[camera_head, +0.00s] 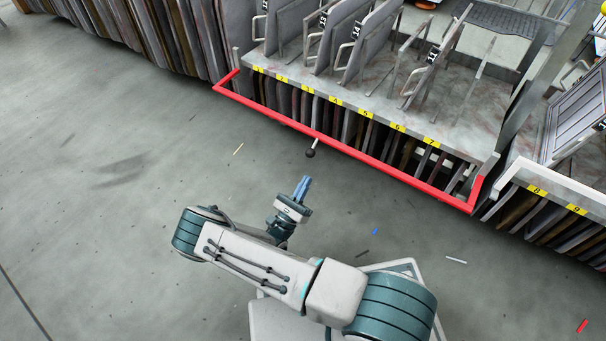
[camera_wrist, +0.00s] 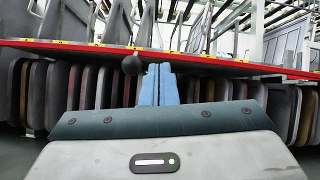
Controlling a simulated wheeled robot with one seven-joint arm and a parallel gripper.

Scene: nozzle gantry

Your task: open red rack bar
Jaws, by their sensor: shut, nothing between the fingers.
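The red rack bar (camera_head: 343,148) runs along the front of the grey rack, with bent ends at both sides. A short lever with a black ball knob (camera_head: 310,153) sticks out from the middle of the bar. In the wrist view the red bar (camera_wrist: 210,58) crosses the picture, and the knob (camera_wrist: 132,64) is just left of my fingertips. My gripper (camera_head: 304,181) is shut and empty, its blue fingers pointing toward the rack. It is in front of the bar and apart from it in the head view. The blue fingers (camera_wrist: 158,72) also show in the wrist view.
The rack shelf (camera_head: 385,105) has yellow numbered labels and upright panels in slots. More panels stand below, behind the bar. A second rack (camera_head: 560,182) stands at the right. The grey floor (camera_head: 110,210) is open at the left, with small scraps on it.

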